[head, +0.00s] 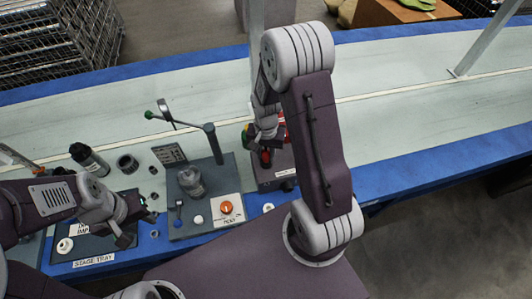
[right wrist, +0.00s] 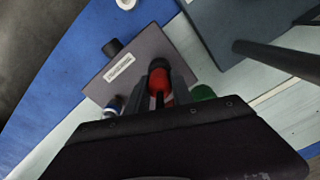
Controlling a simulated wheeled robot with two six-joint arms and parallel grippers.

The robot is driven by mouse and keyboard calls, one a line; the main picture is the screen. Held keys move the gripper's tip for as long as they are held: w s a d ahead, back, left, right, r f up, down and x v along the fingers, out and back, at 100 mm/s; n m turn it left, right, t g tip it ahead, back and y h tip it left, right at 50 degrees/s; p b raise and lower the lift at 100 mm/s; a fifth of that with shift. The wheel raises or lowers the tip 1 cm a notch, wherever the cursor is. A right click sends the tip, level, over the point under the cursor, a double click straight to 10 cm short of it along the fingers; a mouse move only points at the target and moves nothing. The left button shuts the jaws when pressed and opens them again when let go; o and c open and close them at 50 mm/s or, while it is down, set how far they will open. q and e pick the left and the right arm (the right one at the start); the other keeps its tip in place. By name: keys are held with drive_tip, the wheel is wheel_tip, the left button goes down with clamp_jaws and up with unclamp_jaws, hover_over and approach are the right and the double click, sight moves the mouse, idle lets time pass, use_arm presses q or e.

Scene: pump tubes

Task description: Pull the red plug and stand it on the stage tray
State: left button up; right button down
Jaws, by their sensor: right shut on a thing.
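The red plug (right wrist: 158,84) with a dark end is between the two fingers of my right gripper (right wrist: 162,92) in the right wrist view. My right gripper (head: 266,150) is shut on it, over a grey block (head: 268,184) with a white label; the plug (head: 265,158) is partly hidden by the fingers there. I cannot tell whether the plug is still seated. The stage tray (head: 68,271), dark with a white label, lies at the lower left of the head view. My left gripper (head: 138,222) is open and appears empty near the tray's right edge.
A pump panel (head: 190,222) with an orange knob (head: 226,207) and a post (head: 213,143) stands between tray and block. A dark bottle (head: 88,159) and a cup (head: 127,163) stand behind the tray.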

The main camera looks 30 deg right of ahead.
sight(266, 151)
drive_tip(key=shift+r+p, duration=2.15)
drive_tip(key=shift+r, duration=0.1)
